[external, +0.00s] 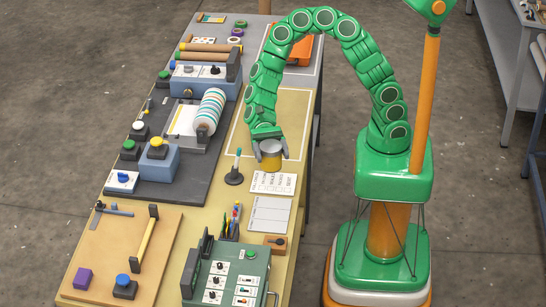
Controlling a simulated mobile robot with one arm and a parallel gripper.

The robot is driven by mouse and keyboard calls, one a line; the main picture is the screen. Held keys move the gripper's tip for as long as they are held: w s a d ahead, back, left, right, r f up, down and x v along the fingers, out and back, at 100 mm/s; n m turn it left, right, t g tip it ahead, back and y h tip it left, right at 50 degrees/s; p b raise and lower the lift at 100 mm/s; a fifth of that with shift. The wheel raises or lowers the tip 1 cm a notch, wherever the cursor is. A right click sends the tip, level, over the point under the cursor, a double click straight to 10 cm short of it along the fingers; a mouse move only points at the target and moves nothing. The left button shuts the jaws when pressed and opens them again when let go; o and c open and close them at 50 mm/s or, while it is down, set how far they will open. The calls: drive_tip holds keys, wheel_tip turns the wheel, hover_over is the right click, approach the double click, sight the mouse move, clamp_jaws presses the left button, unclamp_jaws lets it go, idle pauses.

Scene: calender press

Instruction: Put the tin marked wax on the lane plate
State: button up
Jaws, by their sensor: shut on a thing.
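A small round tin (270,158) with a yellowish side and a dark grey top is between the fingers of my gripper (270,151). My gripper is shut on it from above. Any marking on the tin is too small to read. The tin is at the near end of a tan rectangle with a pale outline (279,112) on the bench. I cannot tell whether the tin touches the bench or is held just above it. No label shows which surface is the lane plate.
A printed card (272,183) lies just in front of the tin. A dark stand with an upright blue-tipped rod (235,177) is close on the left. The press with its striped roller (209,112) stands further left. A green control box (232,275) is at the near end.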

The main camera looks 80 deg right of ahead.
hover_over(272, 213)
drive_tip(key=shift+f, duration=9.05)
drive_tip(key=shift+f, duration=0.1)
drive_tip(key=o, duration=1.2)
drive_tip(key=shift+c, duration=0.2)
drive_tip(key=v, duration=1.2)
drive_tip(key=shift+a, duration=0.1)
